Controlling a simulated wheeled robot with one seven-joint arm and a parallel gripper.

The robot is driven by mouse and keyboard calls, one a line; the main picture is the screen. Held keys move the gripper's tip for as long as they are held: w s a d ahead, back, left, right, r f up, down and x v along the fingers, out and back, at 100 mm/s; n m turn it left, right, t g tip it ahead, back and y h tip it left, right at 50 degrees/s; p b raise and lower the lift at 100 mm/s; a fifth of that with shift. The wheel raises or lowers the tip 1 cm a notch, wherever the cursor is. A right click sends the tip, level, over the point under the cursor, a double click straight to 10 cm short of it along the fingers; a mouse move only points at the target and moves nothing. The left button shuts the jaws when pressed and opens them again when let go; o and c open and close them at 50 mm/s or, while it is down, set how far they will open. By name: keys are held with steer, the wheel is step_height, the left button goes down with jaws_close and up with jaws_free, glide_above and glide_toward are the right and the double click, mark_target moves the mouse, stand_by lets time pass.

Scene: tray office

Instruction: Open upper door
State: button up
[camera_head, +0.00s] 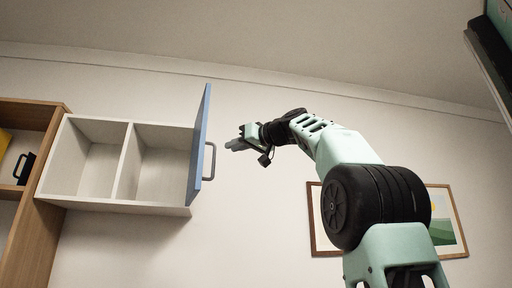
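A white wall cabinet (127,122) with two empty compartments hangs on the wall at the left. Its blue door (200,146) stands swung out at the cabinet's right side, seen nearly edge-on, and the cabinet front is uncovered. A grey bar handle (211,161) sits on the door's right face. My gripper (232,144) is to the right of the door, near and slightly above the handle, pointing left. It appears apart from the handle. Its fingers are small and seen from the side, so their opening is unclear.
A wooden shelf (52,106) with a yellow item (4,141) and a black-handled object (25,168) stands at the far left. A framed picture (316,222) hangs behind my arm. A dark shelf or cabinet edge (490,60) is at the upper right. The wall between is bare.

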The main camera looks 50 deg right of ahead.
steer(key=s+b, duration=0.1)
steer(key=s, duration=0.7)
steer(key=shift+d, duration=0.35)
